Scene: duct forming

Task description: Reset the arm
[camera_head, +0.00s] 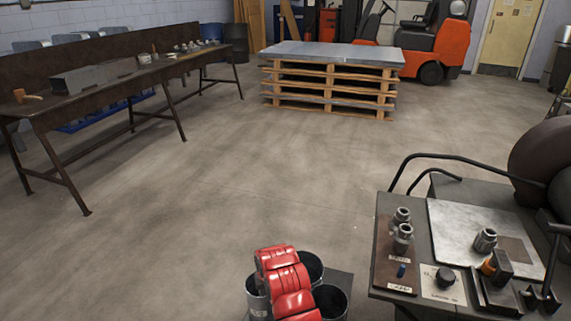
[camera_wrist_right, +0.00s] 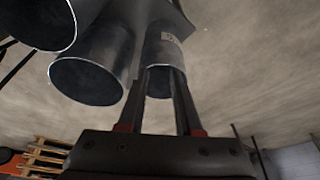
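In the head view a red arm of mine (camera_head: 285,280) comes in at the bottom middle, over several grey metal cylinders with dark open tops; one cylinder (camera_head: 335,307) shows at its right. Its gripper is hidden there. In the right wrist view my right gripper (camera_wrist_right: 163,72) has two dark fingers set apart, with a gap between them. A labelled grey cylinder (camera_wrist_right: 164,52) shows behind and between the fingertips; I cannot tell whether they touch it. Two more cylinders (camera_wrist_right: 88,78) are to the left. My left gripper is not in view.
A bench (camera_head: 405,275) with metal fittings stands at the right. A long workbench (camera_head: 85,98) with sheet metal pieces is at the left. Stacked pallets (camera_head: 328,90) under metal sheets and an orange forklift (camera_head: 452,42) are at the back. The middle floor is clear.

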